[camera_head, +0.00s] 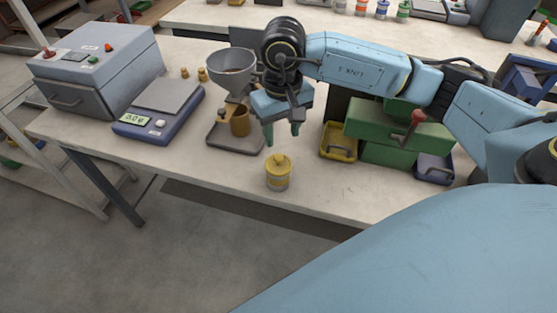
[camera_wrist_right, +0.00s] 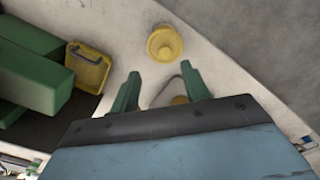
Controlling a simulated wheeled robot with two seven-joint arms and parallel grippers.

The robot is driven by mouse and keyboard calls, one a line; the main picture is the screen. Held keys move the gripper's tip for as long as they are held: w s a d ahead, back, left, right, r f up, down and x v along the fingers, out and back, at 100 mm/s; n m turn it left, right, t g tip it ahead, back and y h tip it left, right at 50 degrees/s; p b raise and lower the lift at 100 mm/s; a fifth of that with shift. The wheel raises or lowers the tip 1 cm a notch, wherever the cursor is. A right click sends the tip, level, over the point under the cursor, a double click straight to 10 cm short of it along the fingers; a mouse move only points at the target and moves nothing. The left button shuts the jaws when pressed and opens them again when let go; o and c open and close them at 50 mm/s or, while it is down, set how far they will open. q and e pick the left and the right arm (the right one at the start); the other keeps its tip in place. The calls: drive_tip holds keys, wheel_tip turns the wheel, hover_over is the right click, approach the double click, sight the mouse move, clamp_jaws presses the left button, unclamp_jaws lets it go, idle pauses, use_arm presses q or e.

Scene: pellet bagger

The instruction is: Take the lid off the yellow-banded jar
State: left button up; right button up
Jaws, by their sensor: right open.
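The yellow-banded jar (camera_head: 277,178) stands upright near the front edge of the table. Its yellow lid (camera_head: 279,161) with a small knob is on top. The lid also shows from above in the right wrist view (camera_wrist_right: 164,43), where it hides most of the jar. My right gripper (camera_head: 283,139) is open with its green fingers pointing down, above and behind the jar. In the right wrist view its fingertips (camera_wrist_right: 160,75) are apart and empty, and the lid lies just beyond them, not touching. My left gripper is not in view.
A funnel (camera_head: 232,72) on a stand with a small brown cup (camera_head: 240,122) is left of my gripper. A blue scale (camera_head: 158,112) and a grey machine (camera_head: 97,68) stand farther left. A yellow tray (camera_head: 338,142) and green boxes (camera_head: 400,128) are right. Bare table surrounds the jar.

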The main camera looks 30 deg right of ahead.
sight(278, 157)
drive_tip(key=shift+w+a+f+p, duration=0.1)
drive_tip(key=shift+a+f+p, duration=0.05)
drive_tip(key=shift+f, duration=1)
drive_tip(key=shift+s+a+f+p, duration=0.1)
drive_tip(key=shift+f+p, duration=0.05)
drive_tip(key=shift+f, duration=1)
drive_tip(key=shift+w+a+f+p, duration=0.1)
drive_tip(key=shift+a+f+p, duration=0.05)
drive_tip(key=shift+f, duration=1)
clamp_jaws()
